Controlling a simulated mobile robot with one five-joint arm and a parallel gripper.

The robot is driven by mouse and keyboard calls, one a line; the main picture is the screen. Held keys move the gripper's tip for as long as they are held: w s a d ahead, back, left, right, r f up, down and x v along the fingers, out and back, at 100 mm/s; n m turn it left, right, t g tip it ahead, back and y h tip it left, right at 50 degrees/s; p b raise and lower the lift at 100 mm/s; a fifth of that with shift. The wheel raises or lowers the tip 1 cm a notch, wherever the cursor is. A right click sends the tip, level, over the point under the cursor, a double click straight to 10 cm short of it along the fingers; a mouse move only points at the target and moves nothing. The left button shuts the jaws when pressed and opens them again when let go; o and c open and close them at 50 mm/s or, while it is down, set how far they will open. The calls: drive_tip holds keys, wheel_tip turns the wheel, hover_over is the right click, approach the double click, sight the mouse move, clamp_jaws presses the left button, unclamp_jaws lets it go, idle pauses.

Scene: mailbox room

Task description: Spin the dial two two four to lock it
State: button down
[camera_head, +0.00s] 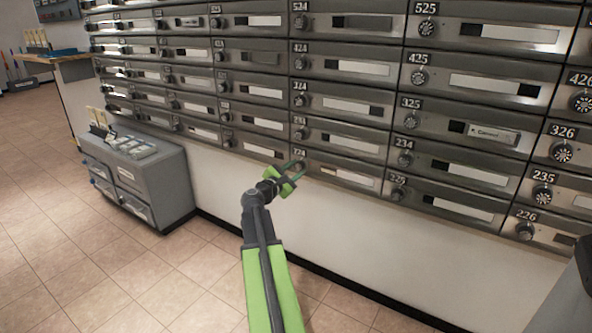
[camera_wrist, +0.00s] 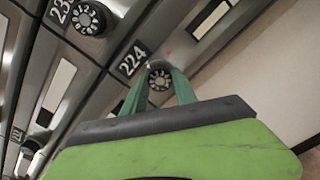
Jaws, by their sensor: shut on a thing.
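The dial of box 224 (camera_wrist: 160,79) is a small dark knob with light marks, beside the number plate 224 (camera_wrist: 133,60) in the wrist view. My gripper (camera_wrist: 158,78) has its two green fingers on either side of this dial and is shut on it. In the head view my gripper (camera_head: 294,170) reaches the bottom row of mailboxes, at the left end of the box 224 door (camera_head: 340,176). The fingers partly hide the dial there. The dial's exact number setting is too small to read.
Another dial (camera_wrist: 88,18) sits at the upper left in the wrist view. Rows of mailboxes (camera_head: 345,65) fill the wall. A grey cabinet (camera_head: 150,185) stands at the left. The tiled floor (camera_head: 150,285) in front is clear.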

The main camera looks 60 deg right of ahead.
drive_tip(key=m, duration=1.4)
drive_tip(key=shift+m, duration=0.3)
drive_tip(key=m, duration=0.3)
drive_tip(key=shift+r+m, duration=0.1)
drive_tip(key=shift+m, duration=0.2)
drive_tip(key=m, duration=0.3)
drive_tip(key=shift+m, duration=0.3)
drive_tip(key=m, duration=0.3)
drive_tip(key=shift+m, duration=2.1)
